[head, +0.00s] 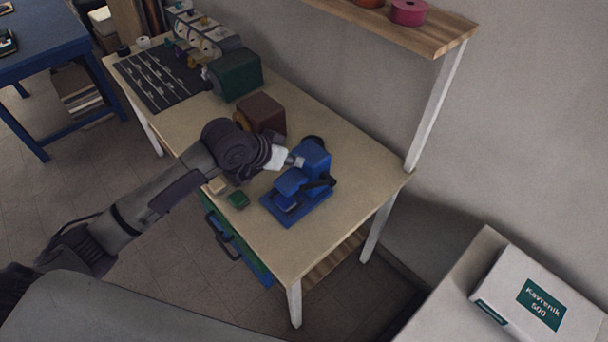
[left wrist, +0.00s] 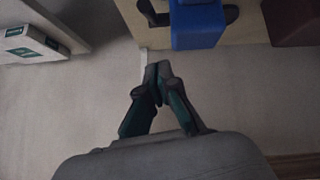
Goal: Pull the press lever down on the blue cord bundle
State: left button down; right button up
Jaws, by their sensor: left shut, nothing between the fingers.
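The blue press (head: 284,206) stands upright on the wooden table near its right end. Its blue body also shows at the top of the left wrist view (left wrist: 197,25). A dark lever (head: 322,183) sticks out at the press's side; a dark bar also shows beside the blue body in the left wrist view (left wrist: 153,12). I cannot make out a blue cord bundle; the press or my arm may hide it. My left gripper (head: 297,161) is shut and empty, close behind the press's top. Its fingertips meet in the left wrist view (left wrist: 158,76), apart from the lever. My right gripper is out of view.
A brown box (head: 265,113) and a dark green box (head: 236,74) stand behind my left wrist. A shelf (head: 430,35) overhangs the wall side. The table's right front corner is clear.

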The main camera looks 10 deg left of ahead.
pick_arm(q)
jog(key=f+p, duration=0.1)
jog(key=f, duration=0.1)
jog(key=w+d+f+p, duration=0.1)
jog(key=f, duration=0.1)
jog(key=d+f+p, duration=0.1)
jog(key=f, duration=0.2)
jog(key=shift+w+d, duration=0.15)
jog(key=shift+w, duration=0.2)
jog(key=shift+s+f, duration=0.25)
jog(key=shift+s, duration=0.1)
jog(key=shift+f, duration=0.1)
jog(key=shift+w, duration=0.1)
